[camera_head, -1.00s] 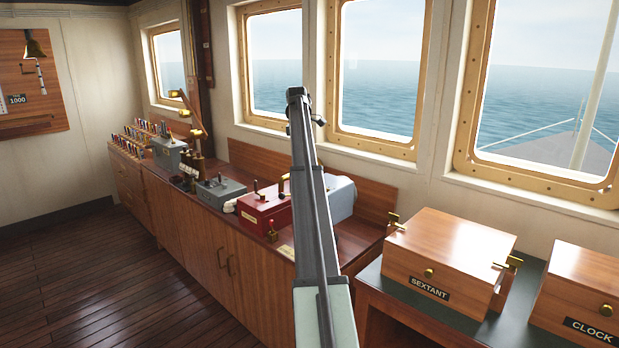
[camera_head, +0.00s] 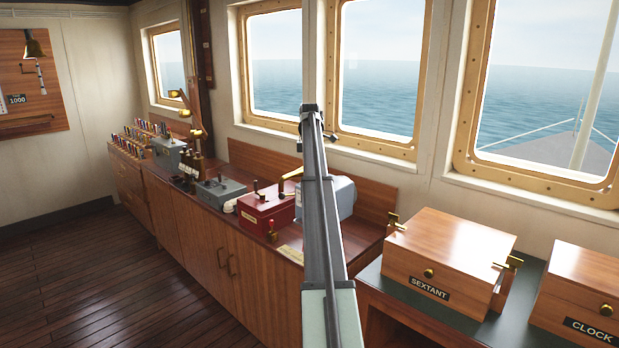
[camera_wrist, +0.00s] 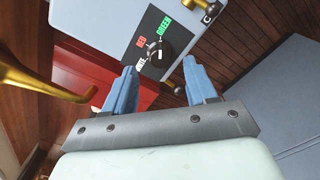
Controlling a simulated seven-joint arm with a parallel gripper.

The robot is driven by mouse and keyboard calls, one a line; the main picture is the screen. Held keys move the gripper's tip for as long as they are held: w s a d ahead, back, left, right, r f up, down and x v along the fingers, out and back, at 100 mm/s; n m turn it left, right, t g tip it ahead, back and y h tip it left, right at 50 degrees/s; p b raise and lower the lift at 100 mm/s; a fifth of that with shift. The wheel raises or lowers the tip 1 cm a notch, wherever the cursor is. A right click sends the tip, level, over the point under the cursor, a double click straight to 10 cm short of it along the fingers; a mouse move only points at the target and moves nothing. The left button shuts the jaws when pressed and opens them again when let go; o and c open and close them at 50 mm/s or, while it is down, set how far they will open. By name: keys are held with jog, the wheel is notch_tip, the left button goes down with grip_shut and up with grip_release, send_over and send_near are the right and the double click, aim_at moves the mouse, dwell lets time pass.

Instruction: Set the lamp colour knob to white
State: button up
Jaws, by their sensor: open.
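The lamp box (camera_wrist: 115,25) is pale blue-grey and shows at the top of the wrist view. Its black plate carries RED, GREEN and a partly covered white label around the round dark colour knob (camera_wrist: 158,54). I cannot tell for sure which label the knob points at. My gripper (camera_wrist: 160,70) is open, with two blue fingers just below the knob in the picture. The knob lies above and between the fingertips; no clear contact shows. In the head view the lamp box (camera_head: 342,196) stands on the wooden counter, partly behind my arm; my gripper is not visible there.
A red box (camera_head: 266,208) with small levers stands left of the lamp box. A brass part (camera_wrist: 45,80) juts in at the left of the wrist view. A small brass-and-black fitting (camera_wrist: 208,8) is on the lamp box. The sextant case (camera_head: 448,262) stands to the right.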

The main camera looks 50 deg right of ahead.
jog(key=shift+f, duration=1.8)
jog(key=c, duration=1.1)
